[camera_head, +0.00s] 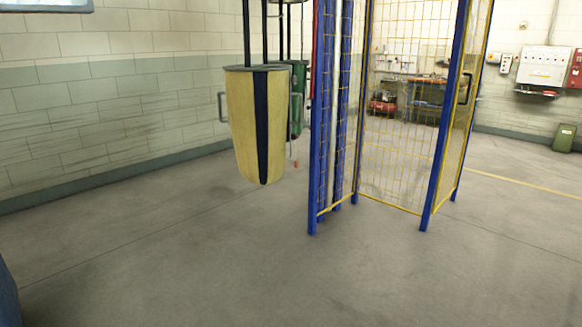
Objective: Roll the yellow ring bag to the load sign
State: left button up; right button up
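A yellow bag (241,125) with a dark vertical stripe hangs from dark straps left of centre, its bottom clear of the floor. A grey ring-like handle (222,106) sticks out on its left side, and another shows at its right. A green bag (298,100) hangs behind it, partly hidden. No load sign can be made out. Neither of my grippers is in view.
A blue-and-yellow mesh cage (398,110) stands just right of the bags. A block wall (100,110) runs along the left. The grey floor (240,265) in front is clear. A green bin (564,138) stands far right.

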aim_at(257, 96)
jog(key=i, duration=0.9)
jog(key=i+u, duration=0.1)
jog(key=i, duration=0.8)
jog(key=i+l+u, duration=0.1)
jog(key=i, duration=0.8)
